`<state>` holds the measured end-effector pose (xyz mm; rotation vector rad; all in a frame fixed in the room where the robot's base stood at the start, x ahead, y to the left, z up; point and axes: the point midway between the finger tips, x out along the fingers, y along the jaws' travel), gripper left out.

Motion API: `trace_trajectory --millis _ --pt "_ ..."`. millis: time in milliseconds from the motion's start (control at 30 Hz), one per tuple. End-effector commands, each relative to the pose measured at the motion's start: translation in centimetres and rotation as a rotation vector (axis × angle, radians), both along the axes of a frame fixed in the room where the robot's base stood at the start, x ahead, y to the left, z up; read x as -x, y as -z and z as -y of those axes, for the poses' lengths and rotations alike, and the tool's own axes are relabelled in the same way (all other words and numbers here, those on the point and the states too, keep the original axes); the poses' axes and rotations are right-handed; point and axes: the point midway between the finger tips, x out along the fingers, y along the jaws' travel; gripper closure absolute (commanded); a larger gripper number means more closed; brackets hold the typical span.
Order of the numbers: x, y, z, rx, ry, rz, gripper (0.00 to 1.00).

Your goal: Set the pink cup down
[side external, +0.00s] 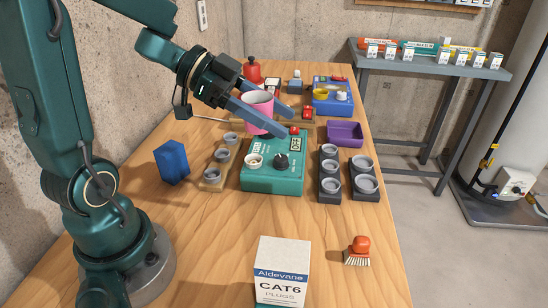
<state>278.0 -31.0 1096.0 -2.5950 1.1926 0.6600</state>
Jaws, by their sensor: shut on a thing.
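The pink cup (262,100) is between the two grey fingers of my gripper (289,121), which is shut on it. The cup looks upright, and the near finger crosses in front of its lower part. It is behind the teal control box (272,183) in the picture. The cup's base is partly hidden, so I cannot tell whether it touches anything beneath it. The wooden bench (215,250) runs under all of this.
A blue block (172,162) and a rack of grey rings (213,176) stand left of the box. Dark ring racks (329,188), a purple tray (345,132) and a blue device (333,108) are right. A CAT6 carton (283,273) and a brush (359,250) are in front.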

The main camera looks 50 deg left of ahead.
Motion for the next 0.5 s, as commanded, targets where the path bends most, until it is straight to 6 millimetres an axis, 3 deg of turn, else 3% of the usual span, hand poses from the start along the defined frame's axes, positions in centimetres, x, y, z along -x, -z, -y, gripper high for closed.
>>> trace_trajectory --millis 300,500 --pt "-0.3 -6.2 -0.8 -0.004 -0.316 0.015 0.90" --pt "-0.9 -7.2 -2.5 0.000 -0.498 0.006 0.90"
